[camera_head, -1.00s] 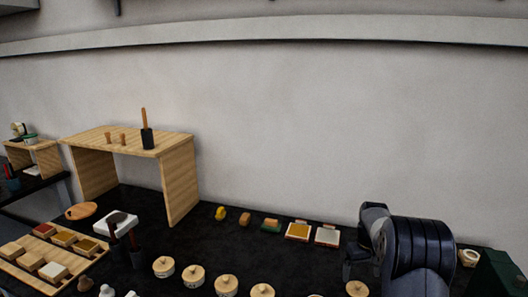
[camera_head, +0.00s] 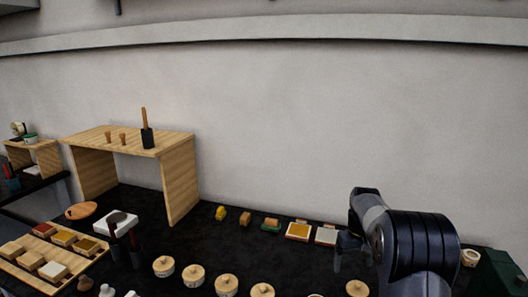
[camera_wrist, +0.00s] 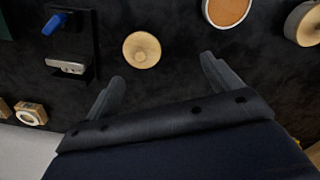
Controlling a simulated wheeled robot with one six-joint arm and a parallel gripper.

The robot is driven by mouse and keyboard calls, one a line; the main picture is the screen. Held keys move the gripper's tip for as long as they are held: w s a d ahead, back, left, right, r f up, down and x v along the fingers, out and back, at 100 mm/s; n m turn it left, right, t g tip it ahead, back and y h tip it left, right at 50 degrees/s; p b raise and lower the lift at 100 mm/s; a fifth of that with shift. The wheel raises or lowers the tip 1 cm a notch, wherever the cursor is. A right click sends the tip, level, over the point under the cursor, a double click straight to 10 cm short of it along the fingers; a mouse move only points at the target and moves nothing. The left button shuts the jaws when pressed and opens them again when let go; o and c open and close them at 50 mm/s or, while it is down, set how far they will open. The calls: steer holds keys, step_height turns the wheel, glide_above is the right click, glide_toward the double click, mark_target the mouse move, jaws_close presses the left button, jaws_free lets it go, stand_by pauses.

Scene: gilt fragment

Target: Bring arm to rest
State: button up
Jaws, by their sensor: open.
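My arm stands at the right of the head view, above the black worktop (camera_head: 235,250). My gripper (camera_head: 345,257) is partly hidden behind my own arm there. In the wrist view my gripper (camera_wrist: 160,88) shows two dark fingers spread well apart with nothing between them. A round pale wooden lid (camera_wrist: 141,50) lies on the worktop beyond the fingertips, apart from them.
A wooden stand (camera_head: 180,180) holds a black-bladed tool (camera_head: 147,138). Several wooden-lidded jars (camera_head: 227,285) line the front. A wooden tray (camera_head: 30,273) of blocks is at left. A green box (camera_head: 498,272) is at right. A blue-handled item (camera_wrist: 55,22) shows in the wrist view.

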steer(key=s+a+r+p, duration=0.2)
steer(key=s+a, duration=0.3)
steer(key=a, duration=0.6)
steer(key=shift+n, duration=0.4)
steer(key=f, duration=0.3)
steer(key=f+p, duration=0.1)
steer(key=f, duration=0.2)
steer(key=f+p, duration=0.1)
steer(key=f, duration=0.2)
steer(key=shift+s+f, duration=0.35)
steer(key=shift+w+d, duration=0.1)
steer(key=shift+w, duration=0.1)
steer(key=shift+d+r+b, duration=0.15)
steer(key=shift+r+b, duration=0.3)
steer(key=shift+r, duration=0.7)
steer(key=shift+d+r+b, duration=0.15)
steer(key=shift+r+b, duration=0.25)
steer(key=shift+r, duration=0.75)
steer(key=shift+s, duration=0.1)
